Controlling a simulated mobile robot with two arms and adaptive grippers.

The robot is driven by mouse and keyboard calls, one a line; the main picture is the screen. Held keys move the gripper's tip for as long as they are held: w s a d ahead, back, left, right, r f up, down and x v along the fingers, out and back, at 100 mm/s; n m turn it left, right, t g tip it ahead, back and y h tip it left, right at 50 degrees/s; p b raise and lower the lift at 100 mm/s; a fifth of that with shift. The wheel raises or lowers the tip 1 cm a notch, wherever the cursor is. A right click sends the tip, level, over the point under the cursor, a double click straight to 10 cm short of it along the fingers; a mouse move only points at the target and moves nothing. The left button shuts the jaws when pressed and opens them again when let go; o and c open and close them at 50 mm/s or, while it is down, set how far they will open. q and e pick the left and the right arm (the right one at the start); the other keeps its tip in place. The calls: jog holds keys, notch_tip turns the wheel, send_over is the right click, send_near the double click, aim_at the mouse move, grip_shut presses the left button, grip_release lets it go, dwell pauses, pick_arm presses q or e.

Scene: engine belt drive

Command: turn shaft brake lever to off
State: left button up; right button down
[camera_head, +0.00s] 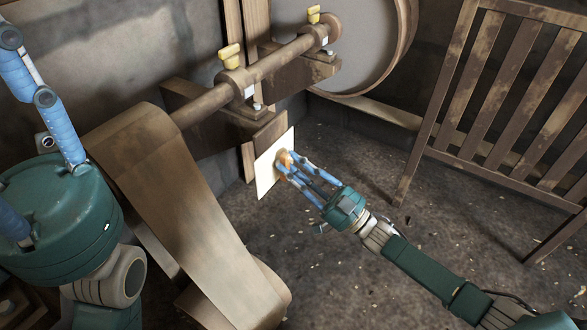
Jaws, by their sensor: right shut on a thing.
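A pale upright plate (266,171) stands below the shaft bearing, with a small orange-brown knob or lever end (284,156) at its face. I take this to be the shaft brake lever; its shape and setting are mostly hidden by my fingers. My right gripper (285,162) reaches in from the lower right and is shut on it, its blue fingers around the knob. My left gripper (62,130) is large and close at the left edge, away from the plate. Its fingertips are cut off by the frame, so its opening cannot be told.
A wide brown belt (160,185) runs down from the horizontal shaft (285,58). Yellow-topped fittings (231,55) sit on the shaft bearings. A big round wheel (355,45) is behind. A wooden slatted fence (490,95) stands at right. Bare floor (350,130) lies between plate and fence.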

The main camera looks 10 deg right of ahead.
jog(key=shift+r+n, duration=0.1)
jog(key=shift+n, duration=0.3)
jog(key=c, duration=1.4)
grip_release()
jog(key=shift+c, duration=0.2)
jog(key=v, duration=1.2)
jog(key=shift+w, duration=0.1)
